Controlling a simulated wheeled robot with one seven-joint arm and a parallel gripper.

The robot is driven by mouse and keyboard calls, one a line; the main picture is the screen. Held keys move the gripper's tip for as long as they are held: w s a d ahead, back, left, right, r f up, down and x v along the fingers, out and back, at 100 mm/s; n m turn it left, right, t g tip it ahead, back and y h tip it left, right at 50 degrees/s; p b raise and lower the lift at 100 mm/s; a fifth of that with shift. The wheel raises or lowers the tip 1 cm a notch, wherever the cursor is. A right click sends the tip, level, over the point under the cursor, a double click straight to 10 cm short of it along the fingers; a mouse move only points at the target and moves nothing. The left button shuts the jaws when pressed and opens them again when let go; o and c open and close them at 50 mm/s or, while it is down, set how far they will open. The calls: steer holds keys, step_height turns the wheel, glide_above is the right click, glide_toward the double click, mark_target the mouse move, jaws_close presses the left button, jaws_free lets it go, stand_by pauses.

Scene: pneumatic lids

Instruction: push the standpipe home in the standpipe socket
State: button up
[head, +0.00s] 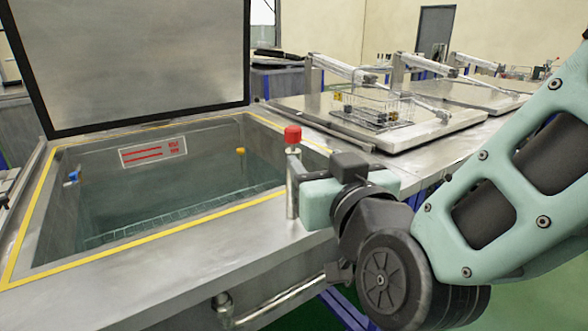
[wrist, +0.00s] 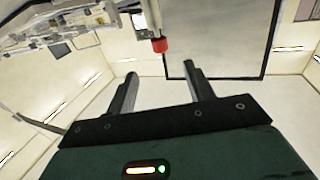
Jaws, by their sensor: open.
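The standpipe, an upright metal pipe with a red cap (head: 292,170), stands at the right front corner of the open tank. In the wrist view its red cap (wrist: 159,45) shows just beyond the fingertips, with the picture turned over. The standpipe socket cannot be made out; the pipe's foot is at the deck beside my gripper. My gripper (wrist: 160,72) is open, its two dark fingers apart and nothing visibly held between them. In the head view its pale green body (head: 318,203) is close to the pipe's right side; I cannot tell whether it touches.
The tank (head: 90,262) has a yellow-edged rim and a raised lid (head: 130,60) behind it. A blue valve (head: 72,177) is on its left wall. To the right, a wire basket (head: 375,108) stands on a closed metal lid. A pipe (head: 265,308) runs below the front edge.

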mark_target(296, 140)
steer(key=p+x, duration=0.8)
steer(key=p, duration=0.1)
steer(key=shift+f, duration=0.1)
steer(key=shift+f+p+x, duration=0.15)
steer(key=shift+p+x, duration=0.6)
steer(key=shift+x, duration=0.6)
steer(key=shift+f+p+x, duration=0.1)
steer(key=shift+p+x, duration=0.65)
steer(key=shift+x, duration=0.6)
jaws_close()
